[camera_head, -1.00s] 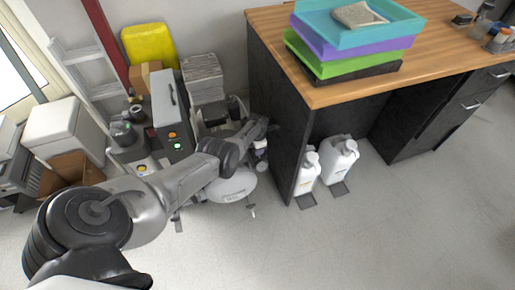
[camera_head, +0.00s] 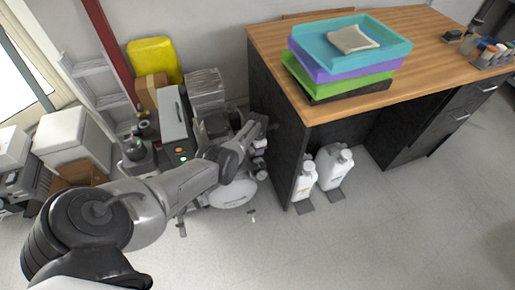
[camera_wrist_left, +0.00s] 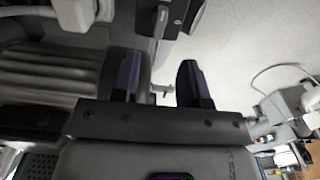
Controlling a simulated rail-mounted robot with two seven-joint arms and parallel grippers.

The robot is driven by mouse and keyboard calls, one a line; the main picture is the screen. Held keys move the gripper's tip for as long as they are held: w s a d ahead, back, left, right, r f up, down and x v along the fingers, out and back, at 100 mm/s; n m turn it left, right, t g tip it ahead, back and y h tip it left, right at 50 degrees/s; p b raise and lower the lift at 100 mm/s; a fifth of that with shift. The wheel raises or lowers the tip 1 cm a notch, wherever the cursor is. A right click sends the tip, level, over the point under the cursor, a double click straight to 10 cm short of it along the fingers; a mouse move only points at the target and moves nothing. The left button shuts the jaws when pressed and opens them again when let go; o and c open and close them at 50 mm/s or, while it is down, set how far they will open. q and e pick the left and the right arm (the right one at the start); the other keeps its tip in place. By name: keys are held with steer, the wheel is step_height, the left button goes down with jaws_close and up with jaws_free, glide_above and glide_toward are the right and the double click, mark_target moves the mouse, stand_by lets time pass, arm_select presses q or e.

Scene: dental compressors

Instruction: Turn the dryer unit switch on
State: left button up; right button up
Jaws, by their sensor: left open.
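A tall grey unit with a handle on its top (camera_head: 172,108) stands by the wall in the head view. Its dark front carries a lit orange and a lit green button (camera_head: 181,153). I cannot tell for certain that this is the dryer unit, or which part is its switch. My left arm reaches across in front of it, toward the equipment beside the desk. The left gripper's two dark fingers are apart and empty in the left wrist view (camera_wrist_left: 160,85). In the head view its fingertips are too small and dark to make out. My right gripper is out of view.
A white round tank (camera_head: 233,194) sits on the floor below my left forearm. The wooden-topped desk (camera_head: 440,60) holds stacked coloured trays (camera_head: 345,65). White jugs (camera_head: 331,168) stand beneath it. A ribbed grey body (camera_wrist_left: 45,75) lies close beside the fingers. The front floor is clear.

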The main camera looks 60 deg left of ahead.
arm_select(q)
step_height(320, 180, up, 5)
steer(key=p, duration=0.3)
stand_by(0.4)
